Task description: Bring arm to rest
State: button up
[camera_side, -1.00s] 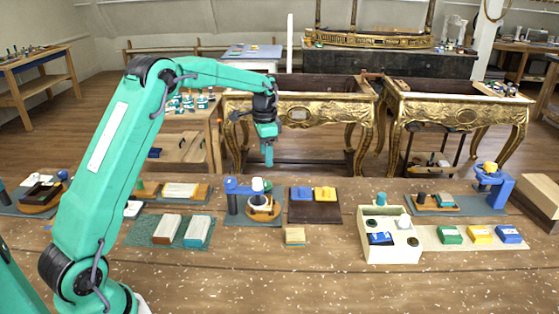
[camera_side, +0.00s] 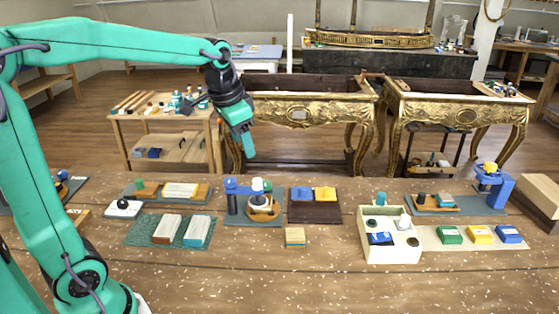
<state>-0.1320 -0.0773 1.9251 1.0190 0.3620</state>
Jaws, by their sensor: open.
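The gripper points down, tilted a little to the right, clear of the things on the bench.
A green mat (camera_side: 145,231) holds two blocks. A dark board with blue and yellow blocks (camera_side: 326,193), a small wooden block (camera_side: 295,237), a cream box (camera_side: 364,230) and another blue stand (camera_side: 499,190) stand along the bench. The bench front is clear. Gilt consoles (camera_side: 300,108) stand behind.

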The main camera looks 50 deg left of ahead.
jog(key=s+d+f+n+t, duration=0.1)
jog(key=s+d, duration=0.1)
jog(key=s, duration=0.6)
jog(key=s+d+f+n+t, duration=0.1)
jog(key=s+d, duration=0.2)
jog(key=s, duration=0.5)
jog(key=shift+s+f+n, duration=0.2)
jog(key=shift+s+n, duration=0.05)
jog(key=shift+n, duration=0.05)
